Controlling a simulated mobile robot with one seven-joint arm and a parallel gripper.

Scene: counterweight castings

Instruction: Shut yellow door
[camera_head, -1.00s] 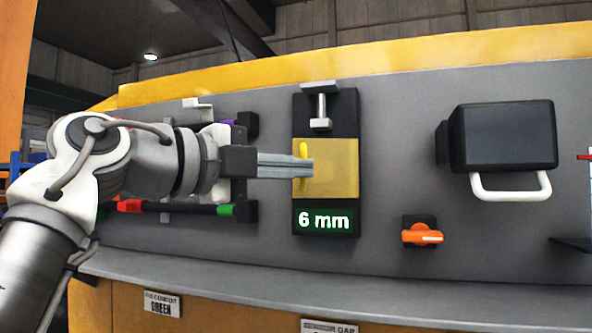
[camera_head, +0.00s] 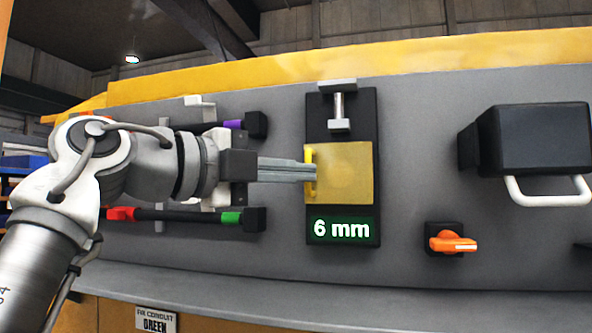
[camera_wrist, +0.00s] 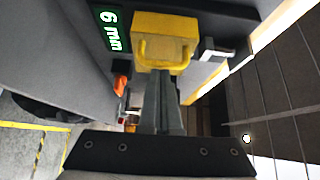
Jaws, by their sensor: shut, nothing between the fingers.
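The yellow door (camera_head: 345,172) is a square yellow panel with a yellow bar handle (camera_head: 310,160) on its left edge. It sits on a black backing plate above a green-lit "6 mm" display (camera_head: 342,229). In the wrist view the door (camera_wrist: 166,26) looks like a thick block with its handle (camera_wrist: 163,56) facing me. My gripper (camera_head: 314,172) reaches in from the left, shut and empty, with its fingertips at the handle. In the wrist view my gripper (camera_wrist: 163,78) points at the handle. I cannot tell whether they touch or how far the door stands open.
A grey screw clamp (camera_head: 338,105) is above the door. An orange rotary switch (camera_head: 452,244) and a black box with a white handle (camera_head: 535,140) are to the right. Bars with coloured ends, including a green one (camera_head: 231,218), lie behind my arm. A grey ledge (camera_head: 300,285) runs below.

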